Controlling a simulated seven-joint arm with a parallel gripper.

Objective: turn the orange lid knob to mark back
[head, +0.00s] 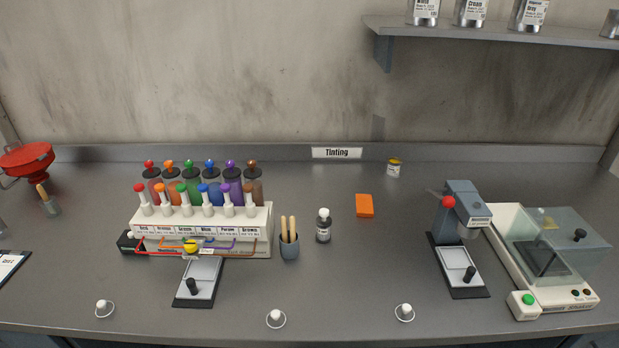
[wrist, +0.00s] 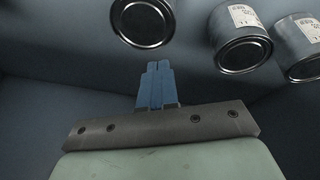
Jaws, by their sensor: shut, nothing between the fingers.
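In the head view, a row of coloured canisters stands behind the white dispenser (head: 200,243) at left. The orange lid knob (head: 168,163) tops the orange canister (head: 173,190), second from the left, between the red and green ones. Any mark on the knob is too small to make out. A separate orange-topped plunger (head: 160,189) stands in front of that canister. My gripper (wrist: 157,68) shows only in the wrist view. Its blue fingers are together, shut and empty. The orange knob is not in the wrist view, so the gripper's distance from it cannot be told.
Metal cans (wrist: 143,22) show at the top of the wrist view. In the head view, a tool cup (head: 289,248) and dark bottle (head: 323,232) stand right of the dispenser. An orange block (head: 364,206) lies mid-counter. The counter between it and the grey press (head: 462,220) is clear.

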